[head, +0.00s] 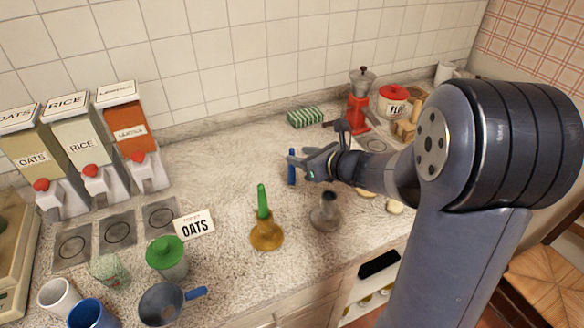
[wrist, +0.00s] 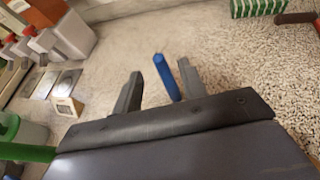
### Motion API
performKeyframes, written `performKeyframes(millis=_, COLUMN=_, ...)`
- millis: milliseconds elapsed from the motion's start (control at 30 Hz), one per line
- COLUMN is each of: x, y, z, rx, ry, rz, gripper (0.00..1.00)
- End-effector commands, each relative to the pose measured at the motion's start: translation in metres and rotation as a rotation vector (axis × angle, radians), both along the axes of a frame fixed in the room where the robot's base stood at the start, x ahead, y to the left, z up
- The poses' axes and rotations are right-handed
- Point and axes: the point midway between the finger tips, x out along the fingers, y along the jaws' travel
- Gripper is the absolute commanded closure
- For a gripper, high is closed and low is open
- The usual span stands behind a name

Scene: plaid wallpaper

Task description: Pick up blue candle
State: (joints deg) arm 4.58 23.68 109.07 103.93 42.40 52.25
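The blue candle (head: 291,174) is upright at my gripper's fingertips in the head view. In the wrist view the blue candle (wrist: 166,76) is between the two fingers, closer to the right finger, with a clear gap to the left one. My gripper (head: 300,162) reaches in from the right above the counter; its fingers (wrist: 161,78) are apart. I cannot tell whether the right finger touches the candle, or what is under the candle's lower end.
A green candle (head: 263,202) stands in a brass holder (head: 266,236). A dull metal holder (head: 325,217) is below my gripper in the picture. An OATS card (head: 195,225) and green-lidded jar (head: 167,258) are left.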

Motion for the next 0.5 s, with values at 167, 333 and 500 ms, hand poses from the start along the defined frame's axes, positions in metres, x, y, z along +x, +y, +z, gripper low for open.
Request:
performKeyframes(millis=167, x=0.015, y=0.012, z=-0.012, rx=-0.001, ry=0.003, rz=0.003, gripper=0.6)
performKeyframes(millis=333, x=0.029, y=0.024, z=-0.02, rx=-0.001, ry=0.0, rz=0.004, gripper=0.6)
performKeyframes(millis=500, x=0.033, y=0.027, z=-0.022, rx=-0.001, ry=-0.001, rz=0.0, gripper=0.6)
